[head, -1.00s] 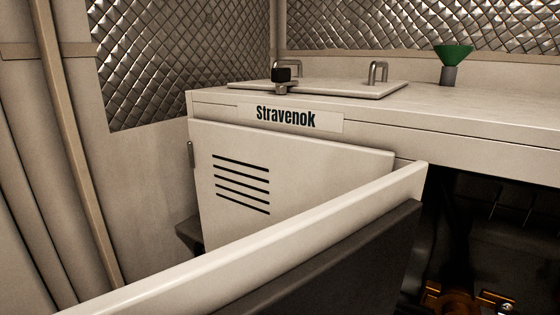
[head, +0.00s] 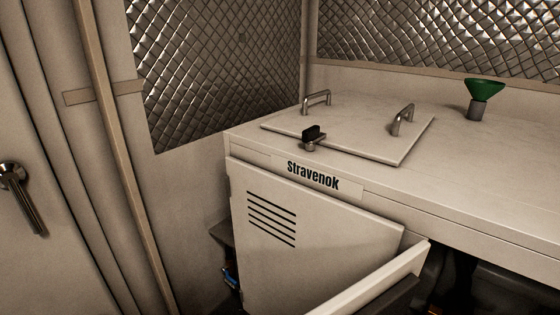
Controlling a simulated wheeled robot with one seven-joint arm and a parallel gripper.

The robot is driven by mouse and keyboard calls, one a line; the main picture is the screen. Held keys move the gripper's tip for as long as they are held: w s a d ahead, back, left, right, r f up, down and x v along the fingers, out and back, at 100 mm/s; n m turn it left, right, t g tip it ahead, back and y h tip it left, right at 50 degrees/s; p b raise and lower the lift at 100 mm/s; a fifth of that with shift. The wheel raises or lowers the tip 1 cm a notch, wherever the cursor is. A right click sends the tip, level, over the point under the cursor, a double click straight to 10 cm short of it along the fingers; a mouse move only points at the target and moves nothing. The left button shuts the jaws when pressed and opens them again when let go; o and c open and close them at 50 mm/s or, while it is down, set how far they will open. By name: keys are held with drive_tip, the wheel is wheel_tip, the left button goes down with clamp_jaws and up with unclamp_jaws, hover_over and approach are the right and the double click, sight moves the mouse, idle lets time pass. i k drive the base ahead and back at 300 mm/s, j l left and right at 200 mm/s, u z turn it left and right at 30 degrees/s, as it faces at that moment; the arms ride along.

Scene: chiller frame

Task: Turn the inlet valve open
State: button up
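A valve-like fitting with a blue handle (head: 231,276) shows low behind the left side of the white Stravenok cabinet (head: 300,230). It is small and dark, partly cut off by the cabinet. I cannot tell whether it is the inlet valve or how it is set. A small metal fitting with a black knob (head: 313,133) stands at the front edge of the lid on the cabinet top. My gripper is not in view.
The cabinet's vented front door stands ajar. A white-edged panel (head: 385,280) juts out at the lower right, beside a dark opening. The lid (head: 370,145) has two metal handles. A green funnel (head: 485,90) stands on top. A door handle (head: 20,195) is at far left.

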sight(224, 270)
drive_tip(key=u, duration=0.45)
drive_tip(key=j+u, duration=0.15)
drive_tip(key=u, duration=0.75)
drive_tip(key=j+u, duration=0.15)
drive_tip(key=u, duration=0.75)
drive_tip(key=i+u, duration=0.1)
drive_tip(key=u, duration=0.35)
drive_tip(key=i+j+u, duration=0.2)
drive_tip(key=i+u, duration=0.25)
drive_tip(key=i+z, duration=0.55)
drive_tip(key=z, duration=0.3)
drive_tip(key=i+z, duration=0.2)
drive_tip(key=z, duration=0.3)
drive_tip(key=i+z, duration=0.2)
drive_tip(key=z, duration=0.25)
drive_tip(key=i+z, duration=0.2)
drive_tip(key=z, duration=0.3)
drive_tip(key=i+j+z, duration=0.2)
drive_tip(key=z, duration=0.25)
drive_tip(key=i+z, duration=0.15)
drive_tip(key=z, duration=0.2)
drive_tip(key=i+l, duration=0.35)
